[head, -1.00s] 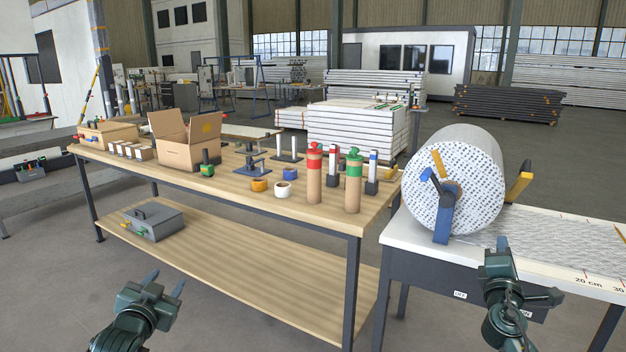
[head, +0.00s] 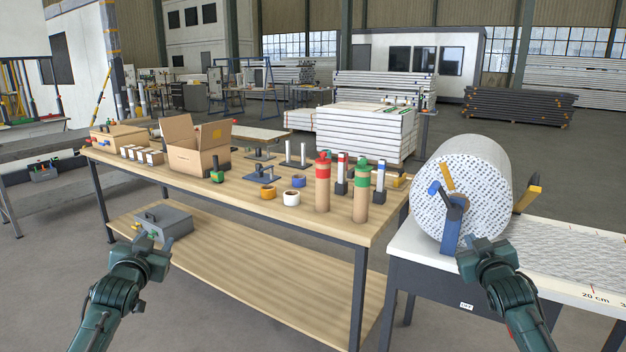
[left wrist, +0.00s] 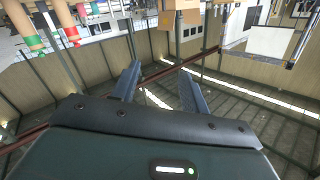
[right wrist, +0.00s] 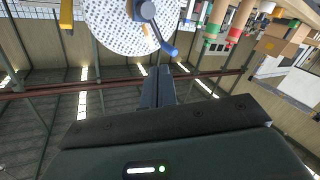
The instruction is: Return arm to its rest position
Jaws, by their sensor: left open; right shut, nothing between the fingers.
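My left gripper (head: 143,250) is in front of the wooden workbench's left part, at lower left in the head view. Its two fingers stand apart and empty in the left wrist view (left wrist: 160,88). My right gripper (head: 487,252) is in front of the white table with the roll, at lower right in the head view. Its fingers are together with nothing between them in the right wrist view (right wrist: 158,85). Neither gripper touches an object that I can see.
The wooden workbench (head: 335,226) carries an open cardboard box (head: 200,155), tape rolls and red- and green-topped cylinders. A grey toolbox (head: 165,222) lies on its lower shelf. A large patterned roll (head: 470,185) stands on the white table (head: 408,243). Bare floor lies before the bench.

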